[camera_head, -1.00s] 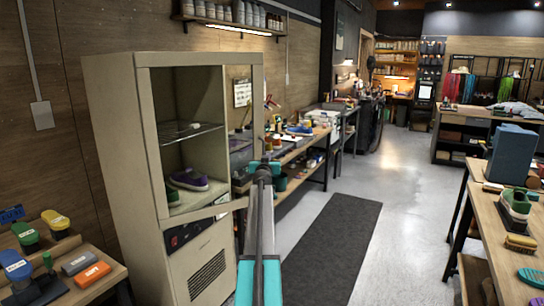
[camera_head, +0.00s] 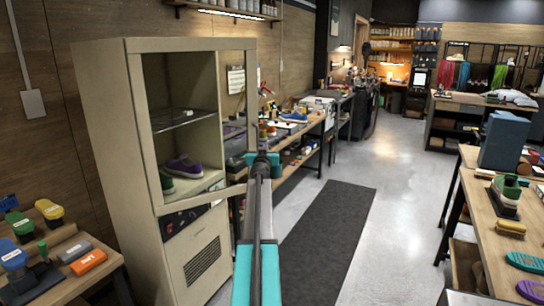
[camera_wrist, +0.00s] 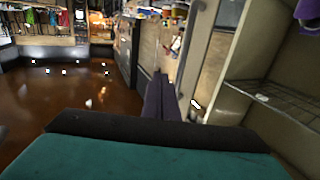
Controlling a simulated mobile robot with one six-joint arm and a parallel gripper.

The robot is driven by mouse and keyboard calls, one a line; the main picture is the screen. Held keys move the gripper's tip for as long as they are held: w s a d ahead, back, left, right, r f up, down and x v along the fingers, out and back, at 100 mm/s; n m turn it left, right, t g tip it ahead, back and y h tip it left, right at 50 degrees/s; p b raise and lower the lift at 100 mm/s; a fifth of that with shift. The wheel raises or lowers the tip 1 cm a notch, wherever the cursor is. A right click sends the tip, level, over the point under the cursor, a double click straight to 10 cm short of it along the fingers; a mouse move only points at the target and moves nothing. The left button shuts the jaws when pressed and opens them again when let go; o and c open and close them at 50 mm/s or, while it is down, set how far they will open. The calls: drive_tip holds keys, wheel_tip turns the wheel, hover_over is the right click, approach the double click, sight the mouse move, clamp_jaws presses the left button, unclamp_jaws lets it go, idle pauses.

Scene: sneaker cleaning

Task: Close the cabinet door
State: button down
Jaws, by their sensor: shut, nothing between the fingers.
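The tall beige cabinet (camera_head: 108,140) stands at the left in the head view. Its door (camera_head: 250,95), a beige frame with a clear pane, stands open at the right of the opening, and the workbench shows through it. A purple shoe (camera_head: 184,167) and a green shoe (camera_head: 166,184) sit inside the cabinet. My gripper (camera_head: 262,158) is shut and empty beside the door's lower outer edge; contact cannot be told. In the wrist view, its dark fingers (camera_wrist: 160,98) are together near the beige door frame (camera_wrist: 201,45), with the wire shelf at the right.
A workbench (camera_head: 300,130) with tools runs behind the door. A dark mat (camera_head: 318,240) lies on the open floor to the right. Another bench (camera_head: 480,215) stands at the right. A small table with brushes and an orange block (camera_head: 88,262) is at the lower left.

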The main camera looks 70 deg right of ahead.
drive_tip(key=s+a, duration=0.5)
drive_tip(key=a, duration=0.1)
drive_tip(key=shift+s+p, duration=0.3)
drive_tip(key=shift+p, duration=0.05)
idle(0.4)
